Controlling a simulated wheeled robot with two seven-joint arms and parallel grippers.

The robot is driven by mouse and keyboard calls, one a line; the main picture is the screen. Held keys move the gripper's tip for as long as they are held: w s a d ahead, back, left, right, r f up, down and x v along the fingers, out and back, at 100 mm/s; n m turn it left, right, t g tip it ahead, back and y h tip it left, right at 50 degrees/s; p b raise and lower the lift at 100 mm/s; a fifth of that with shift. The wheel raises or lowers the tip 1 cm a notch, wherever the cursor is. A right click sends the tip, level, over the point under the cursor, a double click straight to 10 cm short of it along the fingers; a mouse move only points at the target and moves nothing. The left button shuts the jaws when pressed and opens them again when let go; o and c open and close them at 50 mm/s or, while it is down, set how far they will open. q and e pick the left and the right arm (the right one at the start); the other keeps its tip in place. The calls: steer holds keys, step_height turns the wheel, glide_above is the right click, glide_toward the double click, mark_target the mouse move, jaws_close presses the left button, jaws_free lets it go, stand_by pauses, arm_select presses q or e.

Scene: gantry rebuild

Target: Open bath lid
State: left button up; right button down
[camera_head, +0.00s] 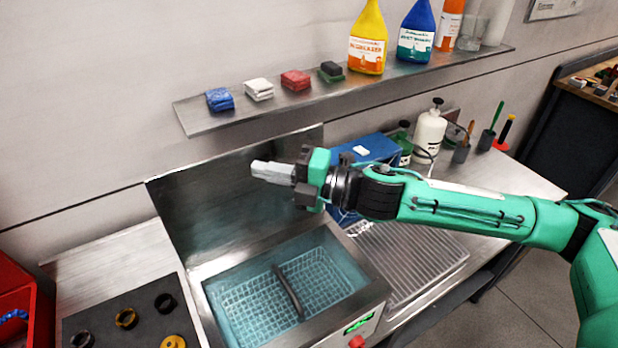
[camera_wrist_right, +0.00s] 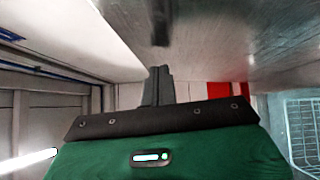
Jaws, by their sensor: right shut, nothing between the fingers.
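The bath (camera_head: 205,283) is a steel tank with bluish liquid and a wire basket (camera_head: 250,308) with a dark handle bar inside. Its lid (camera_head: 205,210), a flat metal panel, stands raised at the back of the bath, leaving the opening uncovered. My right gripper (camera_head: 262,170) is shut and empty, in front of the lid's upper part; I cannot tell whether it touches it. In the right wrist view, its closed fingers (camera_wrist_right: 158,85) point toward a metal surface, and the basket (camera_wrist_right: 303,125) shows at the right edge. My left gripper is not in view.
A wall shelf (camera_head: 215,122) with folded cloths and bottles runs above the lid. A blue box (camera_head: 372,150) and a white pump bottle (camera_head: 430,130) stand behind my right arm. A ribbed drainboard (camera_head: 425,262) lies right of the bath. A dark mat (camera_head: 110,318) with rings lies left.

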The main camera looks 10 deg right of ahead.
steer(key=b+v, duration=0.4)
steer(key=v, duration=0.8)
steer(key=shift+s+d+b, duration=0.2)
steer(key=shift+d+b, duration=0.1)
steer(key=shift+b, duration=0.05)
